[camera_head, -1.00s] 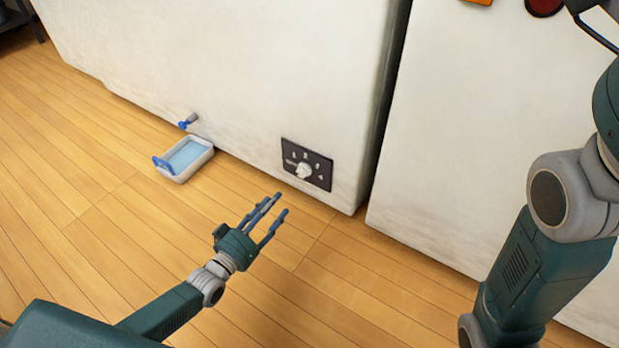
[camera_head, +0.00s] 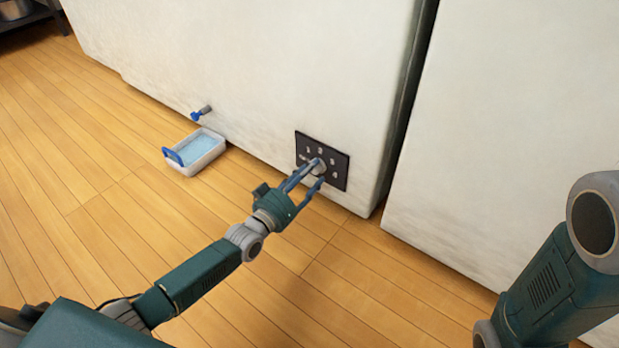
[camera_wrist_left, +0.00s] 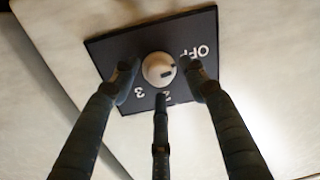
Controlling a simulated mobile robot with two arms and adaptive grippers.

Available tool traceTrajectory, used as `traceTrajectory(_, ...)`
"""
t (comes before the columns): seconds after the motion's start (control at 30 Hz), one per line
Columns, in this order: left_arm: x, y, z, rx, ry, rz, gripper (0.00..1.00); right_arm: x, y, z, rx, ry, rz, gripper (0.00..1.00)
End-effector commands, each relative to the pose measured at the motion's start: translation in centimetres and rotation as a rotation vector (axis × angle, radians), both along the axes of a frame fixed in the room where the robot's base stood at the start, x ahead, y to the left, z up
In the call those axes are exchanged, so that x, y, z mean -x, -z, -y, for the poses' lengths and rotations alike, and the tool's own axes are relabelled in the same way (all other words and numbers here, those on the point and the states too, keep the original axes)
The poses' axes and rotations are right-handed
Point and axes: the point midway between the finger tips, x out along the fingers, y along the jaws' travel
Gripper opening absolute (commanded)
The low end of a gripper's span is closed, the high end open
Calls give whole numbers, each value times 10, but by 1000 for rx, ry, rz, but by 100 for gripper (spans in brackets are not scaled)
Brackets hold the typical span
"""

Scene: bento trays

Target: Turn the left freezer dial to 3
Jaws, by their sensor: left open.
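The freezer dial is a round whitish knob (camera_wrist_left: 158,69) on a black plate (camera_wrist_left: 115,45) low on the white freezer's front. In the left wrist view the plate shows OFF at upper right, a 3 at lower left and a partly covered 2 below the knob. A dark mark sits on the knob's right side; which setting it points to I cannot tell. My left gripper (camera_wrist_left: 161,82) is open, with fingers left, right and below the knob, apart from it as far as I can see. In the head view the gripper (camera_head: 313,176) partly covers the knob (camera_head: 319,165).
A small white tray (camera_head: 207,157) of bluish water with a blue handle stands on the wood floor below a blue drain tap (camera_head: 198,114). A second white freezer (camera_head: 500,130) stands right, across a narrow gap.

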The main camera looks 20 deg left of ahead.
Motion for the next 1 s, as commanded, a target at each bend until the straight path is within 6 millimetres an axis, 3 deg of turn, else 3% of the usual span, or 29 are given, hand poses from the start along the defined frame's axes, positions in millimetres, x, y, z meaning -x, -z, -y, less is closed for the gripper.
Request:
traceTrajectory(0.2,0,-1,0,0,0,0,44,0,0,0,0,0,0,0)
traceTrajectory(0.43,0,-1,0,0,0,0,1,0,0,0,0,0,0,0)
traceTrajectory(0.77,0,-2,-1,-31,-1,13,0,0,-3,0,0,0,0,0)
traceTrajectory(1.0,-1,-3,-1,-151,-3,57,0,0,-13,0,0,0,0,0)
